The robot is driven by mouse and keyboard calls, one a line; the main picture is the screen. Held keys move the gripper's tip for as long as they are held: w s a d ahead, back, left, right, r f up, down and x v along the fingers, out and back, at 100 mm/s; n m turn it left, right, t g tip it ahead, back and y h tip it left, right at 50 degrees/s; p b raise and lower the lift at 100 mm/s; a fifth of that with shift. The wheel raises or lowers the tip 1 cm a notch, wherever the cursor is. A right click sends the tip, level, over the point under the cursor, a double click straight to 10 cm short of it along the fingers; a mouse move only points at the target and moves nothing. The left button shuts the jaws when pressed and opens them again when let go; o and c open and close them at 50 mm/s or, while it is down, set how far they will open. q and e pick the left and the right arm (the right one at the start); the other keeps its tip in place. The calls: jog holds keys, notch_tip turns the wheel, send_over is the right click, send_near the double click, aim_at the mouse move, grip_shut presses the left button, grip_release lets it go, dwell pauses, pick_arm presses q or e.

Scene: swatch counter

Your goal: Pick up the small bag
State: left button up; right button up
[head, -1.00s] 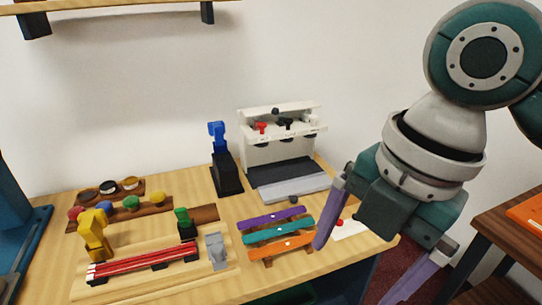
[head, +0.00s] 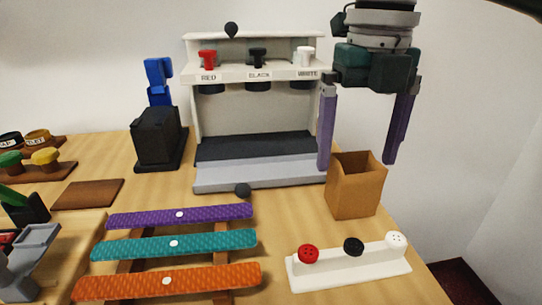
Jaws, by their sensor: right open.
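The small bag (head: 355,190) is a brown, open-topped, box-shaped bag standing upright on the counter, near its right edge. My right gripper (head: 358,166) is open, pointing down, with its two purple fingers spread wide. In the picture the left finger's tip is by the bag's upper left edge and the right finger's tip is to the right of its rim. I cannot tell whether either finger touches the bag. My left gripper is not in view.
A white dispenser stand (head: 258,105) with red, black and white knobs is behind and left of the bag. A white strip (head: 349,269) with three buttons lies in front. Purple, teal (head: 175,244) and orange slats lie left. A black block (head: 160,138) stands further left.

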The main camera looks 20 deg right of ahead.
aim_at(355, 176)
jog(key=f, duration=0.3)
jog(key=f+b, duration=0.1)
jog(key=f, duration=0.1)
jog(key=shift+d+f, duration=0.25)
jog(key=shift+f, duration=0.1)
jog(key=shift+w, duration=0.1)
jog(key=shift+c, duration=1.4)
jog(key=c, duration=1)
jog(key=shift+o, duration=0.2)
jog(key=shift+r, duration=0.15)
jog(key=shift+r, duration=0.35)
notch_tip(355, 176, up, 19)
jog(key=p, duration=0.4)
